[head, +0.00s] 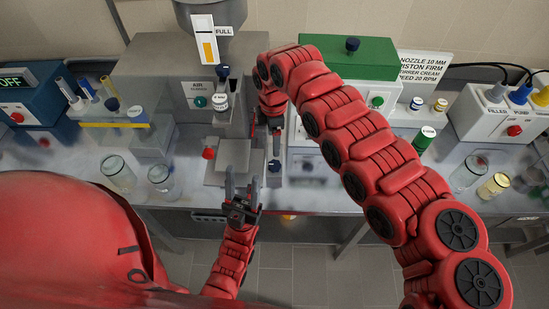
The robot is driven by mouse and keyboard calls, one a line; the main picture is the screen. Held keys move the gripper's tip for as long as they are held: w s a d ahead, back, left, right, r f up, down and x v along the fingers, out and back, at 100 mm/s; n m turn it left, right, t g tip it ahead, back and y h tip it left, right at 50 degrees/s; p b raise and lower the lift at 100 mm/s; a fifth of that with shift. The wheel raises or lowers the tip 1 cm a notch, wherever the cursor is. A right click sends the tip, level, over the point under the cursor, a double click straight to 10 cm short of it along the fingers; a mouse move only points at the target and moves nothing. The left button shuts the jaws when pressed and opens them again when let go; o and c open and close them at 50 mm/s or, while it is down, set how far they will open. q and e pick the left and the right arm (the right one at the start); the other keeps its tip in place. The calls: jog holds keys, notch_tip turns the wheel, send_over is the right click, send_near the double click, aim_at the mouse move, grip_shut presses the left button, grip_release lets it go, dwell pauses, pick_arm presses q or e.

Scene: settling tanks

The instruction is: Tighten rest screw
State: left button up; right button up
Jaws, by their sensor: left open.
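A filling machine (150,70) with a grey body and a hopper stands on the bench at centre left. Below its nozzle is a pale rest plate (226,172). A red knob (208,153) sits at the plate's left and a dark knob (274,166) at its right; I cannot tell which is the rest screw. My left gripper (242,184) points away from me at the bench's front edge, fingers apart and empty, in front of the rest plate. My right arm arches over from the right; its gripper (270,138) is partly hidden beside the machine, and its jaws are unclear.
Two empty glass jars (118,174) stand at left on the bench. A green-topped machine (350,58) is behind my right arm. At right are a white control box (505,115) and more jars (466,173). A blue box (32,95) stands far left. The bench front between the left jars and plate is clear.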

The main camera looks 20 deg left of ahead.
aim_at(274, 164)
notch_tip(274, 164, down, 11)
jog(key=shift+p, duration=1)
jog(key=shift+w+f, duration=0.2)
jog(key=shift+f, duration=0.7)
grip_shut()
